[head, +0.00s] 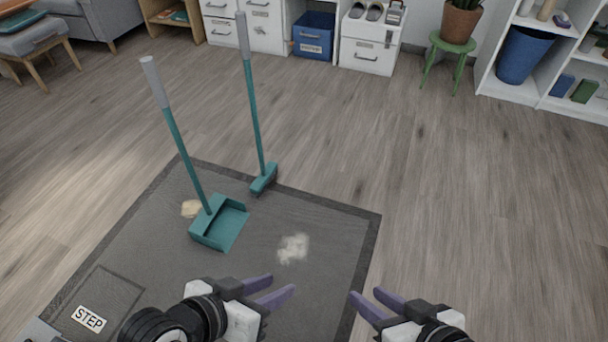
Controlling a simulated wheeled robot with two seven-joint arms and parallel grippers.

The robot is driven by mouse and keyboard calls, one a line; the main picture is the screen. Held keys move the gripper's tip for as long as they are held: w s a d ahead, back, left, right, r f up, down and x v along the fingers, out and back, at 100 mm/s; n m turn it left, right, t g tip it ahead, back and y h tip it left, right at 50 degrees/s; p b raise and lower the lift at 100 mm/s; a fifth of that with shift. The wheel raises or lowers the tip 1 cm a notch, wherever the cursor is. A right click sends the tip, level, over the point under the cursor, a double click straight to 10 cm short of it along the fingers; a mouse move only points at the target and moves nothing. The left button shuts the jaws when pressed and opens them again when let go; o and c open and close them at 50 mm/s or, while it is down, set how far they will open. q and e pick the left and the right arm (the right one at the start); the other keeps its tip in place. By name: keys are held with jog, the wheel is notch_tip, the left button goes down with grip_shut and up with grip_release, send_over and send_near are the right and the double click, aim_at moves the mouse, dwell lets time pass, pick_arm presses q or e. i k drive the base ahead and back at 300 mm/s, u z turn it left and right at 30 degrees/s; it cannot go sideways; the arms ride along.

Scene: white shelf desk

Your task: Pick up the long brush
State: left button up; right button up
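The long brush (254,116) stands upright, slightly tilted, with a teal shaft, a grey grip at the top and a teal head on the far edge of the dark mat. A long-handled teal dustpan (219,225) stands on the mat to its left and nearer to me. My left gripper (283,288) is open and empty, low in the view, nearer to me than the dustpan and brush. My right gripper (370,300) is open and empty, to the right of it. Neither gripper touches the brush or dustpan.
White drawers (368,55), a blue bin (314,35) and a green plant stool (450,50) line the back. Wooden floor (450,190) at the right is clear.

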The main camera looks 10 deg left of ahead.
aim_at(267, 173)
jog(key=z, duration=2.8)
jog(key=i, duration=0.1)
jog(key=u, duration=2.45)
jog(key=i, duration=1.6)
jog(key=u, duration=1.1)
